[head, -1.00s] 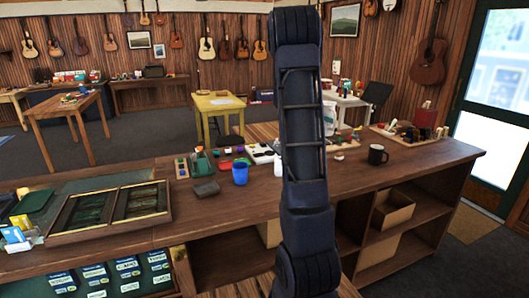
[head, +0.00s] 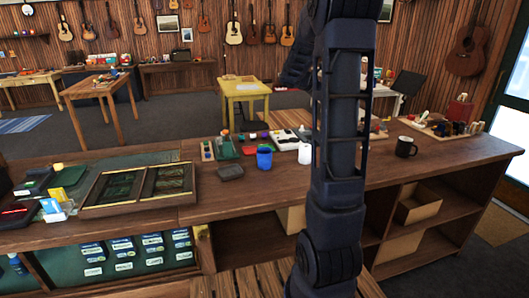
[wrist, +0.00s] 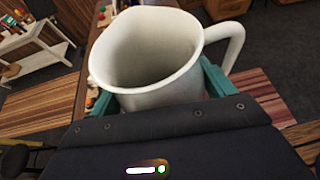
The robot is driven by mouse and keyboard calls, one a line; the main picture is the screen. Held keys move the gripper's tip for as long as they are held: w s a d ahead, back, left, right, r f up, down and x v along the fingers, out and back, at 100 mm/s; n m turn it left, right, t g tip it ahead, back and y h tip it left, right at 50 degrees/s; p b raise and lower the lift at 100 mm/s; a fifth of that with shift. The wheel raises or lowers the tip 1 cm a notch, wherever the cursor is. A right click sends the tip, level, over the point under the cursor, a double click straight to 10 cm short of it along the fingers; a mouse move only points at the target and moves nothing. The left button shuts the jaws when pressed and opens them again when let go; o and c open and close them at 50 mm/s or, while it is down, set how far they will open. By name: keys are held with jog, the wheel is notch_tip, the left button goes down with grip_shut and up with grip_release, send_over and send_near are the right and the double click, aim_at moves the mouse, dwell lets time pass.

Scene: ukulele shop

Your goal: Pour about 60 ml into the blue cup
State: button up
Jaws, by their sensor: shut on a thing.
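The blue cup (head: 264,158) stands upright on the wooden counter in the head view, left of my arm. In the wrist view my gripper (wrist: 158,92) has its teal fingers on both sides of a white jug (wrist: 165,100) with a handle on its right. The jug's wide mouth faces the camera, and I cannot make out any liquid inside it. My gripper and this jug do not show in the head view, where my arm runs up out of the frame.
A white cup (head: 305,153) stands close to the right of the blue cup. A grey block (head: 230,172) lies left of it, and a black mug (head: 406,147) stands farther right. A framed display case (head: 135,190) lies on the left. The counter's front strip (head: 260,190) is clear.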

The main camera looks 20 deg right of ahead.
jog(key=s+a+n+t, duration=0.3)
jog(key=a+t, duration=0.1)
jog(key=a, duration=0.5)
jog(key=s+a+n+t, duration=0.3)
jog(key=a, duration=0.7)
jog(key=shift+y, duration=0.3)
notch_tip(320, 180, down, 24)
jog(key=shift+w+d+r, duration=0.1)
jog(key=shift+w+r, duration=0.05)
jog(key=w+a+r+n+g+h, duration=0.2)
jog(key=w+a+r+n+h, duration=0.1)
jog(key=n, duration=0.7)
jog(key=shift+w+r+h, duration=0.35)
jog(key=shift+r+h, duration=0.35)
jog(key=shift+h, duration=0.7)
jog(key=shift+r+n, duration=0.2)
jog(key=shift+n, duration=0.4)
